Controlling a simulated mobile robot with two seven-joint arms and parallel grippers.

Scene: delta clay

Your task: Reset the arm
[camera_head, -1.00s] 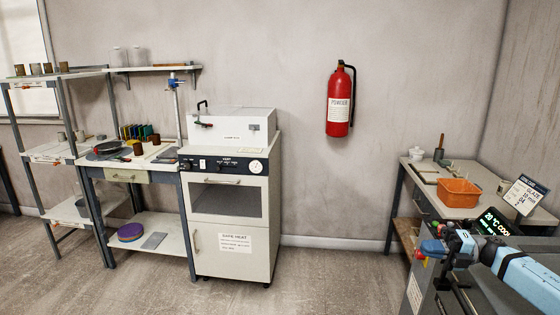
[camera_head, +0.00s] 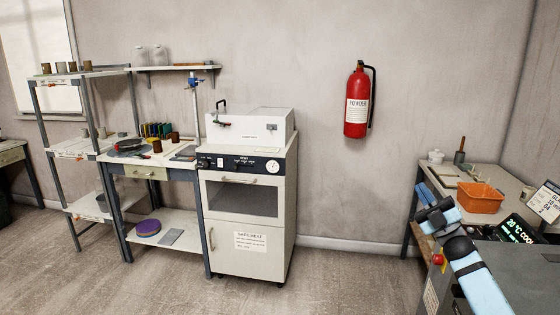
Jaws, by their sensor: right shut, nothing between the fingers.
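My right arm (camera_head: 478,287) comes in from the lower right in light blue with dark joints. It bends upward at a dark joint and reaches toward the left edge of the right-hand table. My right gripper (camera_head: 425,192) is at its far end, shut and empty, small and partly hidden by the wrist. It holds nothing. My left arm and gripper are out of view.
A grey machine (camera_head: 510,270) with a lit display stands under my right arm. The right-hand table (camera_head: 501,176) carries an orange bin (camera_head: 480,198). A white kiln cabinet (camera_head: 245,225), a workbench and shelves stand left. The middle floor (camera_head: 350,285) is clear.

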